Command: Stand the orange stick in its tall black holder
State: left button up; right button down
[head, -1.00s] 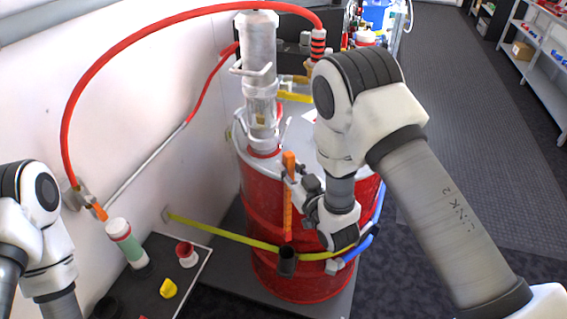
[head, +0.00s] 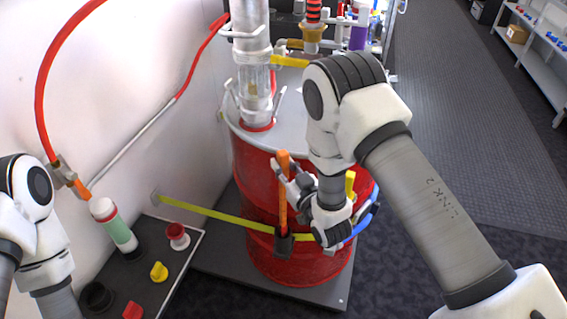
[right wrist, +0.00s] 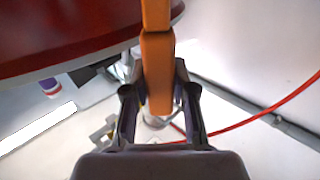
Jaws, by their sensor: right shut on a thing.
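The orange stick (head: 283,190) is upright in front of the red drum, and it also shows between the fingers in the right wrist view (right wrist: 157,65). My right gripper (head: 281,172) is shut on the stick's upper part. The tall black holder (head: 284,245) sits on the yellow strap at the drum's front. The stick's lower end meets the holder's mouth and seems to be inside it; how deep, I cannot tell. My left arm is at the left edge, with its gripper out of view.
The red drum (head: 254,190) stands on a dark platform, with a yellow strap (head: 205,212) running to the wall. A dark table (head: 190,262) at lower left holds a white-and-green bottle (head: 115,226), a red-and-white cup (head: 177,236) and a yellow piece (head: 159,271). The floor at right is clear.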

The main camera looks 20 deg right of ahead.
jog(key=shift+f+b, duration=1.65)
jog(key=shift+f, duration=0.75)
jog(key=c, duration=0.9)
grip_release()
jog(key=shift+o, duration=0.2)
jog(key=s+d, duration=0.1)
jog(key=s, duration=0.6)
jog(key=shift+s+d, duration=0.15)
